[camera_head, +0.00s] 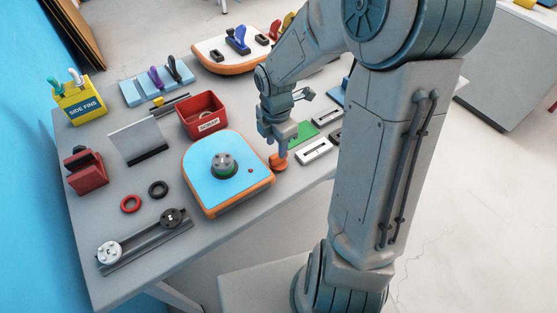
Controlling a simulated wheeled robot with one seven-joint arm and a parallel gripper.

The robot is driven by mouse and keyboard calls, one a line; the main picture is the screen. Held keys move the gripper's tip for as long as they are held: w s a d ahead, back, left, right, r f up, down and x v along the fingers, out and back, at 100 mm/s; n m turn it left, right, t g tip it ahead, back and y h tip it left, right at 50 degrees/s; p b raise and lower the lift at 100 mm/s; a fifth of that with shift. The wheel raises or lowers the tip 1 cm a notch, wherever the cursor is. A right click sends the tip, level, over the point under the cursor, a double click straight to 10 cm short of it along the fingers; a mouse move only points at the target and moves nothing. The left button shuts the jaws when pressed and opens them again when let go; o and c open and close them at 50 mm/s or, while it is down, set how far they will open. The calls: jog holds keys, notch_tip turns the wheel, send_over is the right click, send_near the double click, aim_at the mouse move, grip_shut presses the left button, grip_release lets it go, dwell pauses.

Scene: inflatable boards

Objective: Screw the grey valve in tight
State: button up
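A grey round valve (222,163) sits in the top of a blue board piece with an orange rim (201,197), with a green ring showing around its base. How deep it is seated cannot be told. My gripper (281,153) points down to the right of the board, apart from the grey valve. Its fingertips are at a small orange knob-like piece (278,163) beside the board's right edge. The fingers are too small to tell whether they are open or shut on it. A pale grey round part (110,252) and a black one (172,217) rest on a dark rail.
A red and a black ring (158,188) lie left of the board. A red scrap bin (203,115), an upright grey plate (139,140) and a dark red block (85,170) stand behind and left. A green pad (301,137) and a white device (314,151) lie right of my gripper.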

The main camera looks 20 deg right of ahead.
aim_at(278, 160)
jog(key=shift+w+d+f, duration=0.1)
jog(key=shift+d+f, duration=0.05)
jog(key=shift+f, duration=1.2)
jog(key=shift+w+d+f, duration=0.1)
jog(key=shift+d+f, duration=0.05)
jog(key=shift+f, duration=1.15)
grip_shut()
